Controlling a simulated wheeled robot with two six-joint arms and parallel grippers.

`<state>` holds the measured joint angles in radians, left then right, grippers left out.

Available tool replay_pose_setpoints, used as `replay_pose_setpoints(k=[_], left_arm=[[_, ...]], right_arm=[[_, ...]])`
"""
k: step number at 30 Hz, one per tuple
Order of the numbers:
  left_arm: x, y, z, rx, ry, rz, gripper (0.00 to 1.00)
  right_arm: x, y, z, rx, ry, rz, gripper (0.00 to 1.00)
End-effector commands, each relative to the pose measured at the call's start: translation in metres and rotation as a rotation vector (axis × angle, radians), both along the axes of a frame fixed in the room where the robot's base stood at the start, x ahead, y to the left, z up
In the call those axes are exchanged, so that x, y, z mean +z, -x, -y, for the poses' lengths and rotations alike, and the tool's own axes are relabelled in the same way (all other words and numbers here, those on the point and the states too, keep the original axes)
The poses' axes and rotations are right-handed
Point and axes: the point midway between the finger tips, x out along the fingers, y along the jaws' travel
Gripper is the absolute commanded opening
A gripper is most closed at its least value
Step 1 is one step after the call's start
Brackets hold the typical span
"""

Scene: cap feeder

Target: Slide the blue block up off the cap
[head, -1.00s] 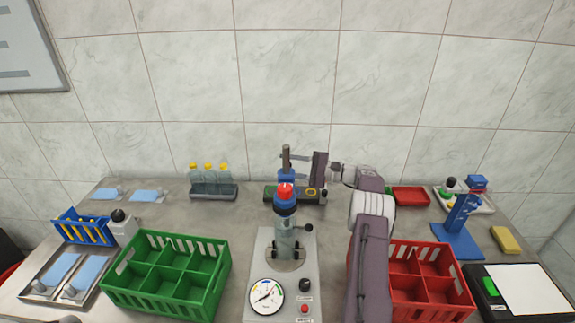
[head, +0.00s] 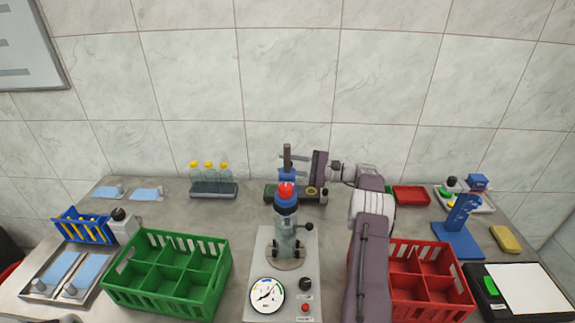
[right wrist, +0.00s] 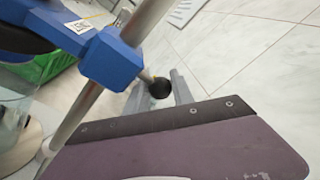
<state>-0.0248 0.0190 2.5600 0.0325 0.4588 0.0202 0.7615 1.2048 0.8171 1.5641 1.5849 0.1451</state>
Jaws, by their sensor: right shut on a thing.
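The blue block (head: 287,174) sits on the upright metal post of the device, behind the red cap (head: 286,189) in the head view. The right wrist view shows the block (right wrist: 112,60) around the post, with a black ball knob (right wrist: 160,88) on its side. Its blue arm reaches to a dark round part at the upper left; whether they touch is unclear. My right gripper (head: 297,173) is at the block, and its grey fingers (right wrist: 160,90) are shut on the knob. A clear bottle (head: 286,236) stands below the cap. My left gripper is not in view.
The device base (head: 265,265) has a gauge and buttons. A green crate (head: 170,275) stands left and a red crate (head: 430,280) right. A bottle rack (head: 213,189) and a red tray (head: 411,195) are behind. A blue stand (head: 457,235) is at right.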

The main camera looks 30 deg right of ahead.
Motion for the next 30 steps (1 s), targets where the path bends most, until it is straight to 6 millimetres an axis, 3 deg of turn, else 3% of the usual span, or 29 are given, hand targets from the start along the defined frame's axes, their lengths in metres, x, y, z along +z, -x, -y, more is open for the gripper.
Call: replay_pose_setpoints(k=[23, 26, 30], left_arm=[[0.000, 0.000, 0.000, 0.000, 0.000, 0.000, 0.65], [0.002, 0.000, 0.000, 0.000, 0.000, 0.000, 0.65], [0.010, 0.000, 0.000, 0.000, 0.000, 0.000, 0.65]], right_arm=[[0.000, 0.000, 0.000, 0.000, -0.001, -0.001, 0.00], [0.006, 0.000, 0.000, 0.000, 0.000, 0.000, 0.00], [0.029, 0.000, 0.001, -0.001, 0.001, 0.003, 0.00]])
